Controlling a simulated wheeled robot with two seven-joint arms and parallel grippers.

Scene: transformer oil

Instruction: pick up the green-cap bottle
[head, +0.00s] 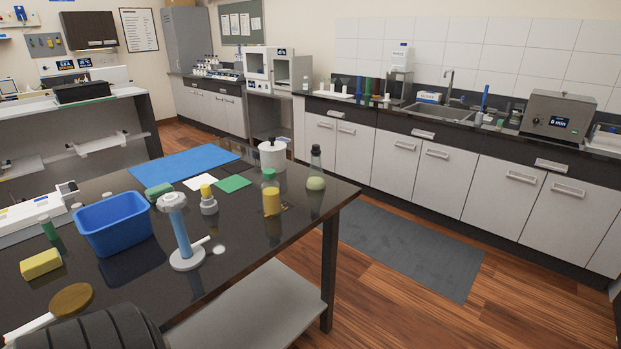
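The green-cap bottle (271,200) stands upright on the dark glossy table (245,240), near its right front edge. It is clear, with yellow liquid inside and a green cap on top. A small yellow-capped bottle (208,203) stands to its left, and a stoppered conical flask (316,180) with pale green contents stands to its right. A smaller green-topped vial (48,228) is at the far left. Neither of my grippers shows in the head view, and nothing is holding the green-cap bottle.
A blue-and-white stand (178,225), a blue bin (113,226), a yellow sponge (40,264) and a round brown-topped item (71,299) occupy the table's left part. A white jar (272,156) stands behind the bottle. Open floor with a grey mat (405,245) lies right of the table.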

